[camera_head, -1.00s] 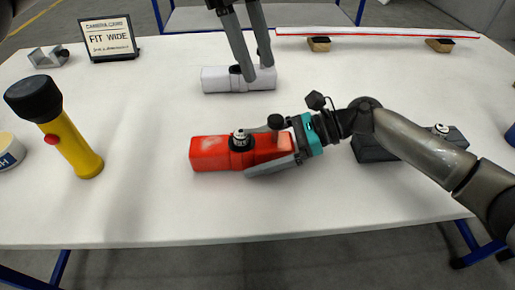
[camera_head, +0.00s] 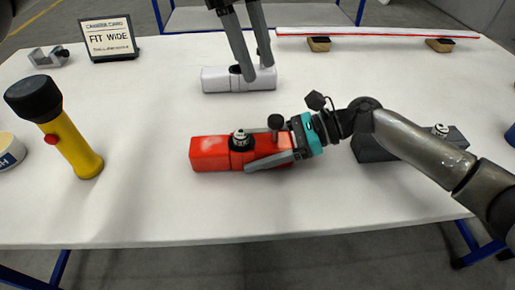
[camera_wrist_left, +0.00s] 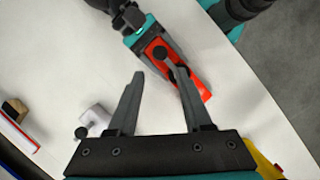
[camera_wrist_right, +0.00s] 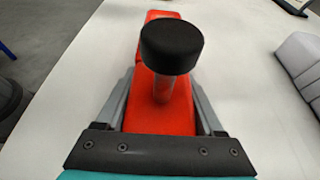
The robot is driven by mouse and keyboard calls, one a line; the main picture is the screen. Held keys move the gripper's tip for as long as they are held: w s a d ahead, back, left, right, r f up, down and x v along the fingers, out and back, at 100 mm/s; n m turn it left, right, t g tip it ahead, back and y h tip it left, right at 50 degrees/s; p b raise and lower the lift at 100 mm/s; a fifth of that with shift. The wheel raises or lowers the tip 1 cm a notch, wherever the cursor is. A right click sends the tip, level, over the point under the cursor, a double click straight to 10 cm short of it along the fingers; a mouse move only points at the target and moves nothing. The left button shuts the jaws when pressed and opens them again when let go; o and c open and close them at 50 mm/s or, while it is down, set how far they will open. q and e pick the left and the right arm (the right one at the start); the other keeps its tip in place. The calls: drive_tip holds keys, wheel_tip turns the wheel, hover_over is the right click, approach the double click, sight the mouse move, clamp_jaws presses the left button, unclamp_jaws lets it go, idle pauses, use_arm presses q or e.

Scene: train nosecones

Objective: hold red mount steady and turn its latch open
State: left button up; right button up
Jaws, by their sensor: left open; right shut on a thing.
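The red mount (camera_head: 208,155) lies on the white table in the middle of the head view. A round black fitting with a silver top (camera_head: 240,138) sits on it, and a black knob on a post (camera_head: 276,121) rises near its right end. My right gripper (camera_head: 246,151) is shut on the mount from the right, a finger along each side. The right wrist view shows the knob (camera_wrist_right: 171,47) standing between the fingers. My left gripper (camera_head: 255,73) is open and empty, pointing down above the white mount (camera_head: 217,82). The red mount also shows in the left wrist view (camera_wrist_left: 198,82).
A yellow flashlight (camera_head: 78,145) stands tilted at the left, with a sign (camera_head: 109,42) and a grey bracket (camera_head: 48,57) behind. A dark grey mount (camera_head: 372,150) lies partly behind my right arm. A long white strip (camera_head: 380,36) lies at the back. The table's front is clear.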

sight(276, 118)
use_arm(q)
drive_tip(key=shift+o, duration=1.3)
drive_tip(key=s+d+r+n+t+y, duration=0.1)
drive_tip(key=d+n+y, duration=0.1)
drive_tip(key=n, duration=1.5)
drive_tip(key=s+d+r+n+t+y, duration=0.1)
drive_tip(key=s+n, duration=0.1)
drive_tip(key=n, duration=1.6)
drive_tip(key=f, duration=1.1)
drive_tip(key=shift+w+d+f, duration=0.1)
drive_tip(key=shift+w+d, duration=0.05)
drive_tip(key=shift+w, duration=0.1)
drive_tip(key=shift+c, duration=0.3)
